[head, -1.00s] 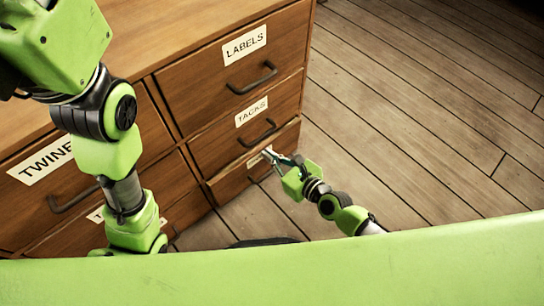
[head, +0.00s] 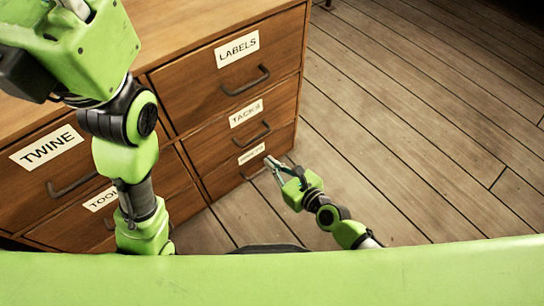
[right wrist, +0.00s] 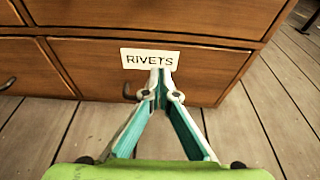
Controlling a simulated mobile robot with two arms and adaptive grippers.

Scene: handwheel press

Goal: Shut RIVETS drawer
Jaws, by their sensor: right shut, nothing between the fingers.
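The RIVETS drawer (right wrist: 215,78) is the lowest drawer in the right column of the wooden cabinet, with a white label and a dark handle (right wrist: 128,92). In the head view the drawer (head: 222,180) looks about flush with the fronts above it. My right gripper (right wrist: 160,85) is shut and empty, its fingertips at the drawer front just below the label. They hide part of the handle; I cannot tell for sure whether they touch. The right gripper also shows in the head view (head: 270,164). My left arm crosses the head view at left; its fingers are out of frame.
Above are the TACKS drawer (head: 236,128) and the LABELS drawer (head: 225,80). The TWINE drawer (head: 40,165) and the TOOLS drawer (head: 90,222) are at left, partly behind my left arm.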

